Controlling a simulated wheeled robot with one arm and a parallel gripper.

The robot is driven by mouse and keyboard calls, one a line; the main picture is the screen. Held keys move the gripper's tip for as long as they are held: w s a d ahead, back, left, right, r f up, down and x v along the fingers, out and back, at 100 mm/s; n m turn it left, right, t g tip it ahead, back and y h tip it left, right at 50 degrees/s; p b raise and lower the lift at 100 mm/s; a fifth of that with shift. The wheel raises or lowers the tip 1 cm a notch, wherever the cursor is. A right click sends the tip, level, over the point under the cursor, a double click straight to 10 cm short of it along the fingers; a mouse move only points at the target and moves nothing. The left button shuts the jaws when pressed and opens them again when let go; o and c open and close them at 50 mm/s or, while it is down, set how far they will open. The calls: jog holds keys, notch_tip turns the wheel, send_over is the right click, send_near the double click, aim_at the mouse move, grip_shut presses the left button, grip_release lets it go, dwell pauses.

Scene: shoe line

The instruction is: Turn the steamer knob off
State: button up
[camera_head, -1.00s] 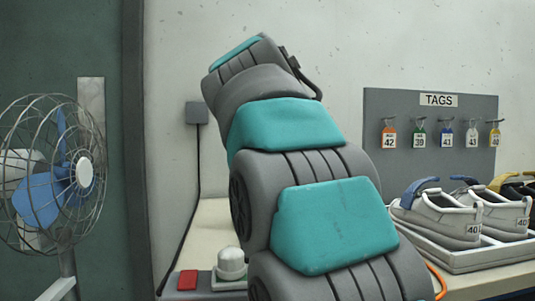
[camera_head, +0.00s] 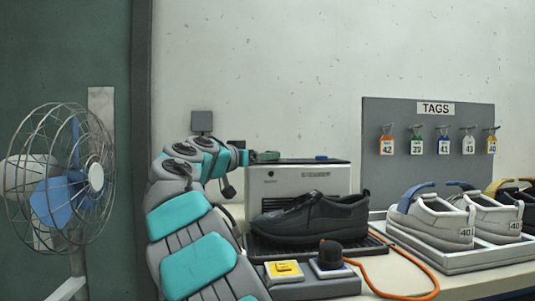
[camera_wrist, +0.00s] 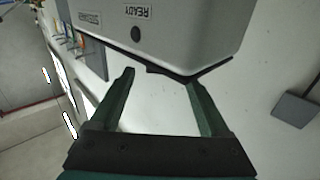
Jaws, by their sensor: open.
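The steamer (camera_head: 297,188) is a pale box with a dark top edge at the back of the bench. Its front carries labels and a small dark round spot (camera_wrist: 135,35), beside READY in the wrist view. I cannot make out a knob for certain. A small blue piece (camera_head: 321,158) shows at the steamer's top; what it is I cannot tell. My gripper (camera_head: 266,156) is at the steamer's upper left corner. In the wrist view its green fingers (camera_wrist: 159,79) are apart, with nothing between them, close to the steamer's dark edge.
A dark shoe (camera_head: 312,217) stands before the steamer. White shoes in a tray (camera_head: 440,261) stand right. A fan (camera_head: 62,185) is left. A wall box (camera_wrist: 295,108) is near.

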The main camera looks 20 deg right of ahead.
aim_at(269, 162)
jog(key=shift+x, duration=1.45)
jog(key=shift+c, duration=0.2)
grip_shut()
jog(key=shift+s+f+n+t+y+b, duration=0.1)
jog(key=shift+f+n+t+y+b, duration=0.3)
jog(key=shift+b, duration=0.7)
jog(key=shift+s+d+r+n+t+b, duration=0.15)
jog(key=shift+n+t+b, duration=0.15)
jog(key=shift+t+b, duration=0.2)
jog(key=shift+r+n+t+y+b, duration=0.15)
jog(key=shift+n+t+y+b, duration=0.4)
jog(key=shift+n+t+y, duration=0.35)
